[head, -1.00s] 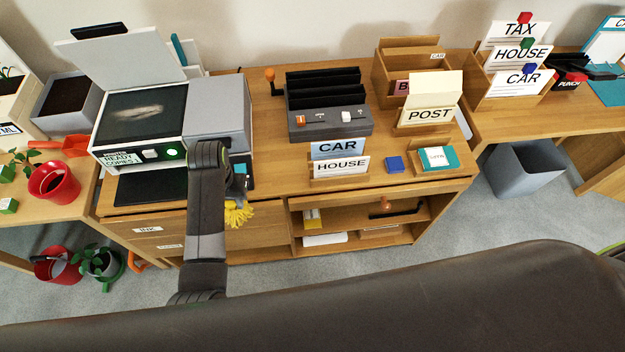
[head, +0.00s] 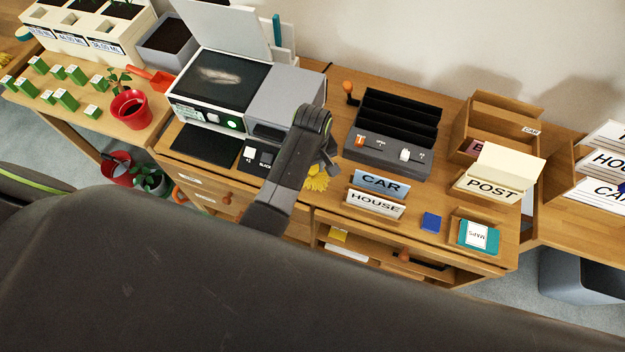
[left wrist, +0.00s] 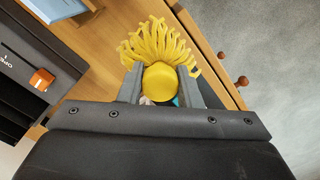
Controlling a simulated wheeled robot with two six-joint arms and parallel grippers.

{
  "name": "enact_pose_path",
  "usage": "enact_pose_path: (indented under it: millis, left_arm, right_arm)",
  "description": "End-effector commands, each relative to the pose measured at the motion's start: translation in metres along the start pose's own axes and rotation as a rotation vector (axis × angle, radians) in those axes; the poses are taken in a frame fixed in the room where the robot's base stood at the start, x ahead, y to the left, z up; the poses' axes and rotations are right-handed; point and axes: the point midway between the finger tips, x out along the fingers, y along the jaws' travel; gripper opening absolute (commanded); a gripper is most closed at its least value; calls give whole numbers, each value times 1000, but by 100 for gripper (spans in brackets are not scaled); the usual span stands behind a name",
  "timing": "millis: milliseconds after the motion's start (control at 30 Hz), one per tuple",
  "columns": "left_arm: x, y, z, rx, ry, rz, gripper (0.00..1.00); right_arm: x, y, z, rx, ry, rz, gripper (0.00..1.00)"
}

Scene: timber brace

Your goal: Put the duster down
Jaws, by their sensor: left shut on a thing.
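The duster (left wrist: 161,80) has a round yellow head with a fringe of yellow strands. In the left wrist view it sits between the two fingers of my left gripper (left wrist: 161,92), which is shut on it. In the head view the yellow fringe of the duster (head: 317,180) shows just beyond my left gripper (head: 327,165), over the front part of the wooden desk (head: 335,220). My own arm hides the rest of the duster there. My right gripper is not in view.
A copier (head: 225,90) stands at the left of the desk. A dark slotted sorter (head: 392,130), CAR (head: 380,183) and HOUSE (head: 375,204) signs, a blue block (head: 431,222) and a teal item (head: 476,236) stand to the right. Bare wood lies between them.

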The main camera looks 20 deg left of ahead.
Motion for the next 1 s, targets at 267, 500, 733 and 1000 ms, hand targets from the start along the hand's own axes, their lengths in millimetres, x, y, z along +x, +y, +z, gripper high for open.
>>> enact_pose_path:
  millis: [267,500,733,1000]
  left_arm:
    - [30,0,0,1,1,1,4]
    - [60,0,0,4,0,0,4]
    - [70,0,0,2,1,2,4]
    - [72,0,0,3,1,2,4]
  right_arm:
    - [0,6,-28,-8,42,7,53]
    - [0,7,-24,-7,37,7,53]
    - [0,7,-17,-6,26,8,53]
    - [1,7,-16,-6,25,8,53]
